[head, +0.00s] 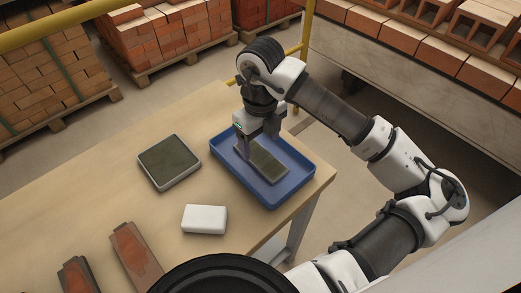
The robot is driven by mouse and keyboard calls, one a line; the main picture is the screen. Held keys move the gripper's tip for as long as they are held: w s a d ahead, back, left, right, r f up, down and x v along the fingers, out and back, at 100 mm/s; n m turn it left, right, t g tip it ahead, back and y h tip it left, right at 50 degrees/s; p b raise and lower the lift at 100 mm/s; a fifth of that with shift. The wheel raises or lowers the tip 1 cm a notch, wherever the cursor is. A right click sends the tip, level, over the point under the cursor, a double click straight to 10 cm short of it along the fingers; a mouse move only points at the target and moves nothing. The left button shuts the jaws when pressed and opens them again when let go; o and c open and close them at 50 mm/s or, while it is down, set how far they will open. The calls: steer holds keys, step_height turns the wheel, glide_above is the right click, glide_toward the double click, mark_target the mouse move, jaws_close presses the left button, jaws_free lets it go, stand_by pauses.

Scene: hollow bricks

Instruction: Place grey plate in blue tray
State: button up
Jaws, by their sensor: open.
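A flat grey-green plate (266,163) lies in the blue tray (289,192), on the tray's floor, with its far end partly hidden by my gripper. The tray sits near the table's right corner. My gripper (257,146) is open, pointing down over the far end of the plate. I cannot tell whether its fingers touch the plate.
A square grey-rimmed pad with a dark green top (169,163) lies left of the tray. A white block (204,219) is in front of the tray. Two reddish pieces (135,256) (78,276) lie at the front left. Brick stacks (166,35) stand beyond the table.

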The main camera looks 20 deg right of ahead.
mark_target(261, 157)
step_height(261, 157, up, 8)
steer(key=b, duration=0.1)
steer(key=shift+f, duration=0.15)
stand_by(0.5)
